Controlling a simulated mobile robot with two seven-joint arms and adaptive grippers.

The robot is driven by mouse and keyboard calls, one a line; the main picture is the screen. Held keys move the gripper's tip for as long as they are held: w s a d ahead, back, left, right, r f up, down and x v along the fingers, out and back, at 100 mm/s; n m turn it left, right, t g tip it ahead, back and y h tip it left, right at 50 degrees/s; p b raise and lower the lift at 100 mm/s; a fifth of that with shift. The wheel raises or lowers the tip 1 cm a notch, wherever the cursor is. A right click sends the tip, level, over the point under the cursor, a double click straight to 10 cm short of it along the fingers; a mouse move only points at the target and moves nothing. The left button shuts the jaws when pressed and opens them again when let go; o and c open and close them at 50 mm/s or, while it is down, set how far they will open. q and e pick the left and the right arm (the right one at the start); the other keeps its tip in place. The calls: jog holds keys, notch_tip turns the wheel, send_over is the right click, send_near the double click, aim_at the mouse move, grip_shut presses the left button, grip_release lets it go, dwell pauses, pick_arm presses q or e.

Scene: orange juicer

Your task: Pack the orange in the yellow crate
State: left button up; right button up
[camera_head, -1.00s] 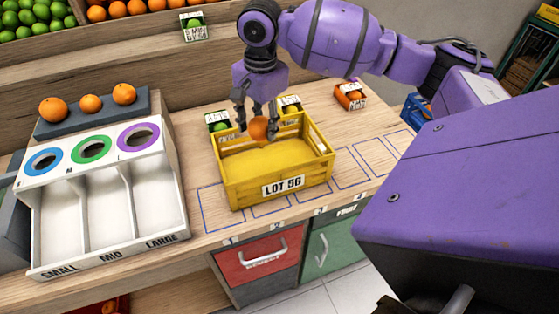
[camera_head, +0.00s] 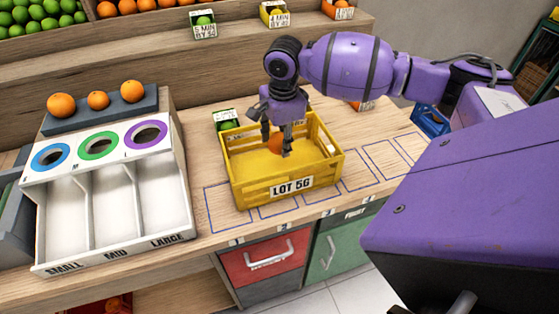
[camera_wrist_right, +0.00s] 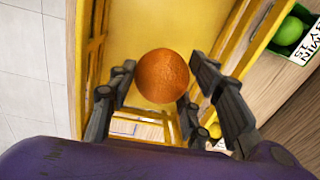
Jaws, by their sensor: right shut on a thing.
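The yellow crate (camera_head: 250,192), marked "LOT 5G", stands upright on the wooden counter; its inside also shows in the right wrist view (camera_wrist_right: 140,30). An orange (camera_head: 274,144) is inside the crate's outline, toward the back wall; it also shows in the right wrist view (camera_wrist_right: 162,80). My right gripper (camera_head: 279,148) points down into the crate, with its fingers (camera_wrist_right: 163,90) on both sides of the orange, shut on it. I cannot tell whether the orange touches the crate floor. My left gripper is not in view.
A white sorting tray (camera_head: 113,205) with three ringed holes stands at left. Three other oranges (camera_head: 98,100) sit on the grey ledge (camera_head: 112,116) behind it. A small lime box (camera_head: 226,119) is close behind the crate. Outlined counter spaces at right are clear.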

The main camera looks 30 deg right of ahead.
jog(key=shift+w, duration=0.1)
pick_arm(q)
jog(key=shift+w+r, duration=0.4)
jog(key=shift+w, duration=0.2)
pick_arm(e)
jog(key=shift+f, duration=2.55)
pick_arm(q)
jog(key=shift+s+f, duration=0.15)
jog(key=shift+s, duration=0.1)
pick_arm(e)
jog(key=shift+f, duration=0.8)
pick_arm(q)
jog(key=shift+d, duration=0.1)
pick_arm(e)
jog(key=o, duration=1.4)
jog(key=shift+o, duration=0.2)
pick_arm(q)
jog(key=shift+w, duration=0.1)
